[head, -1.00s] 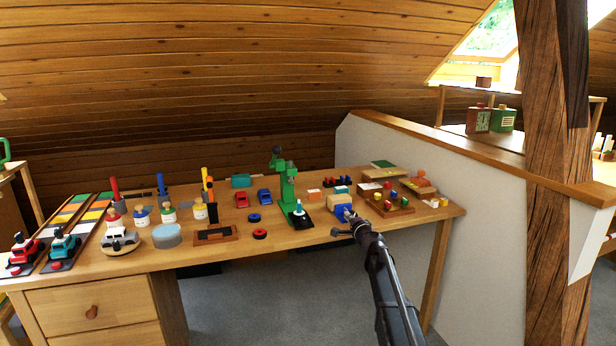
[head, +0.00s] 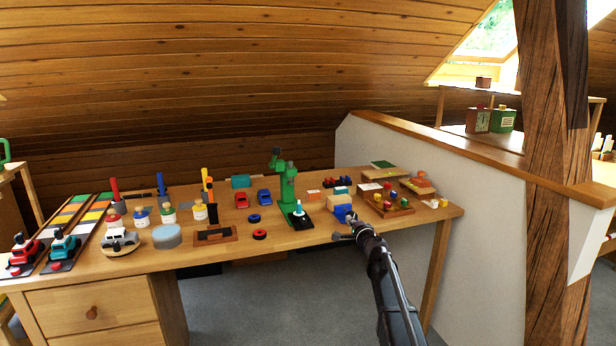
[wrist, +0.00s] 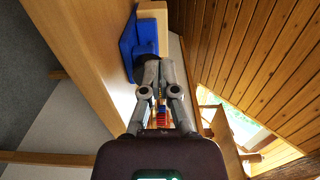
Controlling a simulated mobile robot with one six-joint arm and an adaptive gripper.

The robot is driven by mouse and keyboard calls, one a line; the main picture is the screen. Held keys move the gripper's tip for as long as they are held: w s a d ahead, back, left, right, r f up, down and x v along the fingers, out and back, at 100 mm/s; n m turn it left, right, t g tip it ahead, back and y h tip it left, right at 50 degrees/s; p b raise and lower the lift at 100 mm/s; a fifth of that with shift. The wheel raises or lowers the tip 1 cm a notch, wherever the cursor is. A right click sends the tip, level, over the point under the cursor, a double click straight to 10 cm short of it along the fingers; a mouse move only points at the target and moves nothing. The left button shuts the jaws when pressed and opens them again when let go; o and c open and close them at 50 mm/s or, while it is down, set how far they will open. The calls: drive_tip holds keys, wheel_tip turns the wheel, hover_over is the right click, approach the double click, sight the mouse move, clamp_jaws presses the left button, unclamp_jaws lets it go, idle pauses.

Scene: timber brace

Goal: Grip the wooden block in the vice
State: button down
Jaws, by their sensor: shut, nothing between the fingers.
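The blue vice (head: 342,213) is at the front edge of the workbench, right of the green drill stand. A pale wooden block (head: 335,200) shows at its top. In the wrist view the vice (wrist: 145,48) is just beyond my fingers, with the pale block (wrist: 153,12) at its upper end. My gripper (head: 352,222) is in front of the vice, at the bench edge. In the wrist view the fingertips (wrist: 158,66) are shut and empty, close beside the vice. I cannot tell whether they touch it. The vice's lower front is partly hidden.
The green drill stand (head: 288,197) stands left of the vice. A tray with coloured pegs (head: 390,206) lies to its right. The white half-wall (head: 490,225) runs along the bench's right side. Open floor lies in front of the bench.

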drive_tip(key=v, duration=0.3)
drive_tip(key=shift+s+d, duration=0.1)
drive_tip(key=shift+d, duration=0.15)
idle(0.4)
